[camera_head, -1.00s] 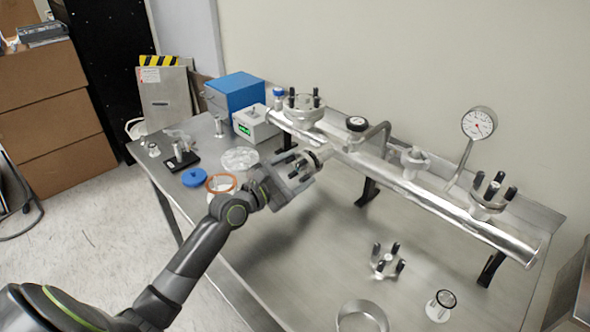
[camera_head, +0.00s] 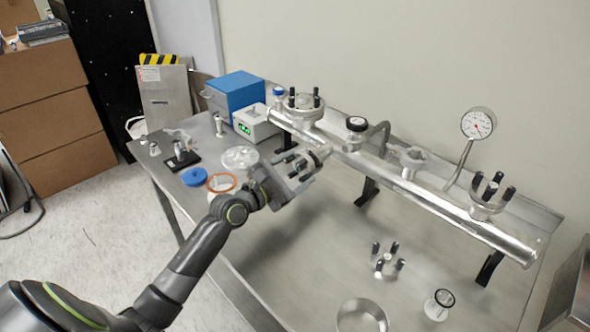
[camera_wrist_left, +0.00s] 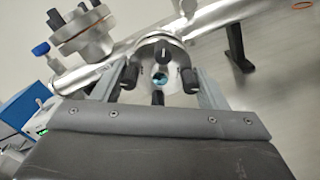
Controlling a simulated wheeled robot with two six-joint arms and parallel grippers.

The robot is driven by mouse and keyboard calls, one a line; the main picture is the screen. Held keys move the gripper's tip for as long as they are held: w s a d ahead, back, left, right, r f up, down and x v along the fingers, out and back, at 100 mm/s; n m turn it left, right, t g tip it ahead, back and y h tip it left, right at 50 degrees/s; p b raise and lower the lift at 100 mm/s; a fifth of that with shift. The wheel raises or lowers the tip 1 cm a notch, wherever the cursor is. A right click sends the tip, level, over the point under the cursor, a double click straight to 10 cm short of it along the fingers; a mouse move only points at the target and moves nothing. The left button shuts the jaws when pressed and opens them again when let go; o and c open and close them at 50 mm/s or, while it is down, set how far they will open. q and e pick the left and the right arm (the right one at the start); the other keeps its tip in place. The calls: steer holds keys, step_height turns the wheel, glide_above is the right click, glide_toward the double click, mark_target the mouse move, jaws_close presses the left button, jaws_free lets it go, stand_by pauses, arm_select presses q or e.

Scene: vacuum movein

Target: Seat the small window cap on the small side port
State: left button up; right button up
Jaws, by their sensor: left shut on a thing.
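My left gripper (camera_head: 302,172) is shut on the small window cap (camera_head: 294,160), a metal ring with black knobs, next to the near side of the long steel tube. In the left wrist view the cap (camera_wrist_left: 138,70) sits between the gripper's fingers (camera_wrist_left: 158,88), with a small bluish window at its centre. The small side port (camera_head: 321,152) is a short metal stub pointing from the tube toward the gripper. The cap is in front of the port's end, close to it; I cannot tell whether they touch. The cap hides the port's face. My right gripper is not in view.
The steel tube (camera_head: 440,203) spans the table, with a gauge (camera_head: 478,123) and upright ports. A pronged ring (camera_head: 387,262), a metal ring (camera_head: 361,317) and a small glass-topped part (camera_head: 439,304) lie at front right. A blue lid (camera_head: 195,177) is left.

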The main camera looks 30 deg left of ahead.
arm_select(q)
steer(key=shift+w+d, duration=0.15)
steer(key=shift+w, duration=0.35)
stand_by(0.6)
steer(key=o, duration=1.1)
steer(key=shift+s, duration=0.1)
steer(key=p+v, duration=0.1)
steer(key=v, duration=1.6)
steer(key=shift+s, duration=0.15)
